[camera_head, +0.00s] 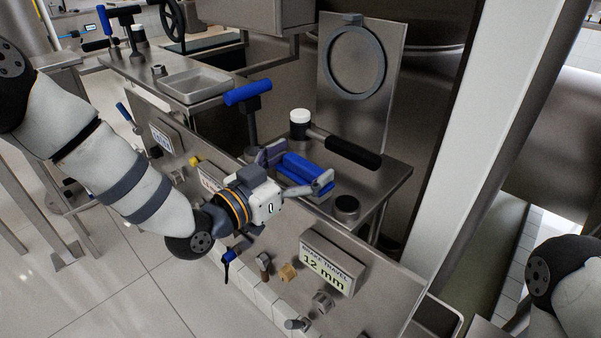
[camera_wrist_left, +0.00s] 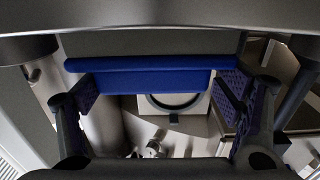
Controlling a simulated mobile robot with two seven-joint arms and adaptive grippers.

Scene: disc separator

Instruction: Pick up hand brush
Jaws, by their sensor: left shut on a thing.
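The hand brush (camera_head: 303,171) is a blue block-like piece over the steel shelf. My left gripper (camera_head: 293,172) has its fingers on either side of it and is shut on it. In the left wrist view the blue brush (camera_wrist_left: 152,80) spans the gap between the two fingers (camera_wrist_left: 160,105). Whether the brush touches the shelf beneath it cannot be told. My right gripper is out of view; only a part of my right arm shows at the lower right.
A mallet with white head and black handle (camera_head: 347,150) lies just behind the brush. A blue T-handled tool (camera_head: 249,93) stands left of it. A black round knob (camera_head: 346,205) sits on the steel shelf (camera_head: 385,183). A steel plate with a ring (camera_head: 357,62) stands behind.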

